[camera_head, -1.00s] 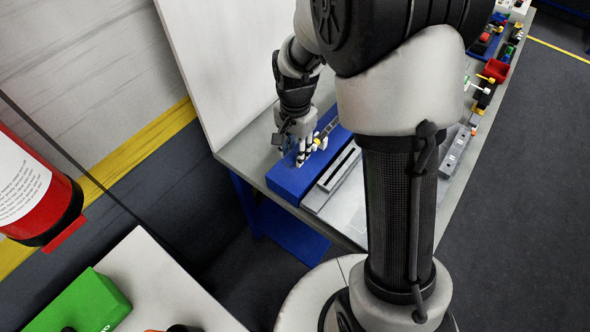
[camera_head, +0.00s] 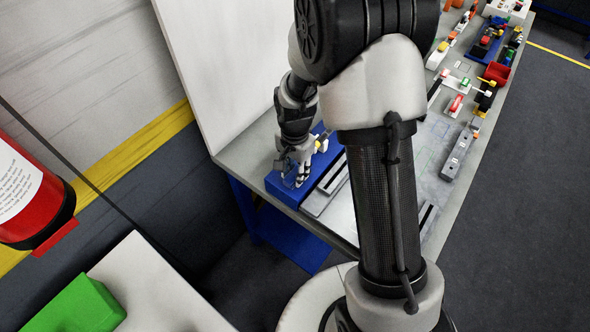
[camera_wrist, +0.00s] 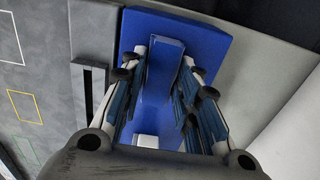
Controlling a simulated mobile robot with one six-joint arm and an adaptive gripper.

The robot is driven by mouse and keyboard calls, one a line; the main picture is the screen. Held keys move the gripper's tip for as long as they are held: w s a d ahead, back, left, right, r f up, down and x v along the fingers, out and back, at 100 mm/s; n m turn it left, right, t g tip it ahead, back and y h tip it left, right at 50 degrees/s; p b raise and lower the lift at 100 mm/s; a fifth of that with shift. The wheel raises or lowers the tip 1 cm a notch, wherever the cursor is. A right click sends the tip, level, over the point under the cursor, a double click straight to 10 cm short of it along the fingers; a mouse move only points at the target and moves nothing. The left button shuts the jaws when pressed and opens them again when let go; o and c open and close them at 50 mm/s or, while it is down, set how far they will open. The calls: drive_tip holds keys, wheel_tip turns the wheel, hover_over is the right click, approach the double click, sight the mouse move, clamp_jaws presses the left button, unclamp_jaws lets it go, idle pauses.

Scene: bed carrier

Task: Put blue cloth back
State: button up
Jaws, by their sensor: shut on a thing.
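My gripper (camera_head: 297,172) is low over the near end of the blue block (camera_head: 325,160) on the long table. In the wrist view, its fingers (camera_wrist: 160,82) stand on both sides of a narrow blue piece, which looks like the blue cloth (camera_wrist: 164,60), and are shut on it. The cloth is above or against the blue block (camera_wrist: 212,40); I cannot tell whether it touches. Its lower part merges with the blue behind it. In the head view, my fingers partly cover it.
A grey slotted fixture (camera_head: 328,190) lies right of the block; its dark slot also shows in the wrist view (camera_wrist: 88,90). A white panel (camera_head: 215,70) stands behind the table. Several small parts and a red bin (camera_head: 497,73) are farther along. A fire extinguisher (camera_head: 30,195) is at left.

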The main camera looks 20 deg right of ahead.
drive_tip(key=o, duration=0.9)
drive_tip(key=shift+f, duration=0.1)
drive_tip(key=shift+o, duration=0.2)
drive_tip(key=s+r+n+t+p, duration=0.15)
drive_tip(key=s+r, duration=0.25)
drive_tip(key=r, duration=0.8)
drive_tip(key=s+r+n+t+p, duration=0.1)
drive_tip(key=s+r+n+p, duration=0.2)
drive_tip(key=r, duration=0.9)
drive_tip(key=s+r+n+t, duration=0.1)
drive_tip(key=s+r+n, duration=0.1)
drive_tip(key=s, duration=0.5)
drive_tip(key=s+r+n+t+b, duration=0.1)
drive_tip(key=s+r+n, duration=0.2)
drive_tip(key=s, duration=0.4)
drive_tip(key=shift+s+n, duration=0.2)
drive_tip(key=shift+n, duration=0.45)
